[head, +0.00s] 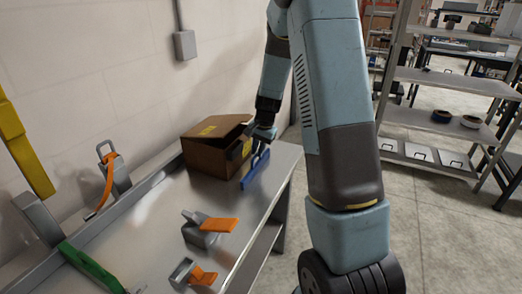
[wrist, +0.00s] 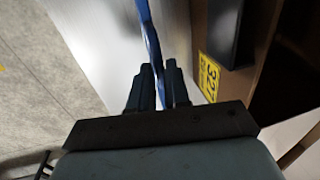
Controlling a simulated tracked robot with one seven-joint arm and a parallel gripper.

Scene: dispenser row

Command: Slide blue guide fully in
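The blue guide (head: 254,172) is a long narrow strip near the bench's right edge, beside the cardboard box. My gripper (head: 262,140) is at its upper end. In the wrist view the blue guide (wrist: 152,42) runs up from between the two fingers of my gripper (wrist: 160,84), which look closed on it. Part of the guide is hidden by the fingers. I cannot tell whether its lower end touches the bench. Grey dispensers stand on the bench: one (head: 206,236) with an orange guide (head: 220,225), and another (head: 181,272) with an orange guide (head: 203,277).
The cardboard box (head: 208,158) with yellow labels stands close left of my gripper. A green guide (head: 90,268), a rear orange guide (head: 106,183) and a yellow strip (head: 24,148) are at the left. The bench (head: 160,212) is bare mid-surface. Shelves (head: 440,80) stand beyond.

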